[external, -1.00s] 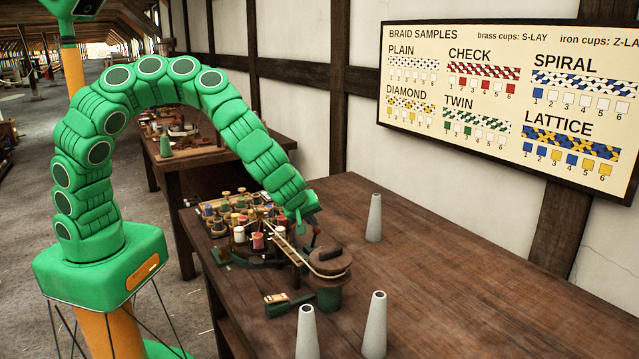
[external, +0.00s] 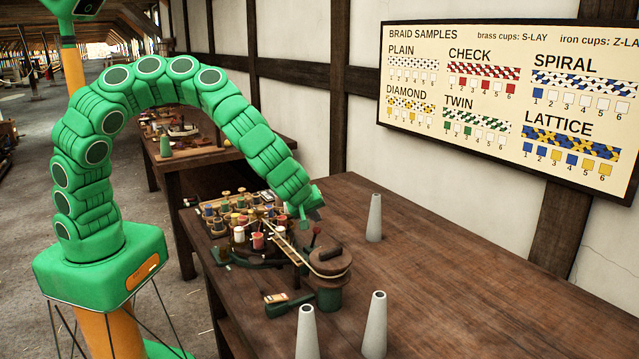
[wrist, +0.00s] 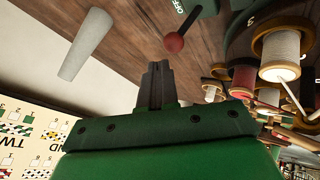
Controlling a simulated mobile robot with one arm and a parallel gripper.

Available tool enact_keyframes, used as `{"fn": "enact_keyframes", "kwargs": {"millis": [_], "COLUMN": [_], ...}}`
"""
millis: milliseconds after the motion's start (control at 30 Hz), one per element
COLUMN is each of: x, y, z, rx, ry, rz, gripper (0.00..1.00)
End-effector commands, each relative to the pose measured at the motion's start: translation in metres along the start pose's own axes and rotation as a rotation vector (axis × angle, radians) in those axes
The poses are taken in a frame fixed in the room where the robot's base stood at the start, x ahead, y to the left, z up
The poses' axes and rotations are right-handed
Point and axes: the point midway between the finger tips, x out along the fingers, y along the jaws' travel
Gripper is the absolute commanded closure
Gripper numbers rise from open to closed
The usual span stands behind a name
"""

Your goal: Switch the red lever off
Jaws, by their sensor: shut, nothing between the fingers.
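The red lever shows in the wrist view as a dark rod with a round red knob (wrist: 174,42). It rises from a green housing (wrist: 207,8) lettered "OFF" at the top of that view. In the external view the small red knob (external: 317,229) stands beside the braiding machine. My gripper (wrist: 155,68) is shut and empty. In the wrist view its fingertips are just below the knob, with a small gap between them in the picture. In the external view my gripper (external: 308,218) hangs above the machine, close to the knob.
Several thread spools (wrist: 280,55) stand on the machine at the right of the wrist view. Grey cones (external: 374,218) stand on the wooden table (external: 450,275). A brush-like tool (external: 288,304) lies at the front. The table's right side is clear.

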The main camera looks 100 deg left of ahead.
Motion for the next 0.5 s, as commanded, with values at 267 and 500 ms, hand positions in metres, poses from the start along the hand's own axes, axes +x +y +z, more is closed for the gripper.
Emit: {"fn": "enact_keyframes", "kwargs": {"millis": [267, 500], "x": [-0.037, -0.061], "y": [0.027, 0.043], "z": [-0.008, -0.013], "rx": [-0.004, -0.001], "ry": [-0.003, -0.002], "rz": [0.003, 0.001], "gripper": [1.00, 1.00]}}
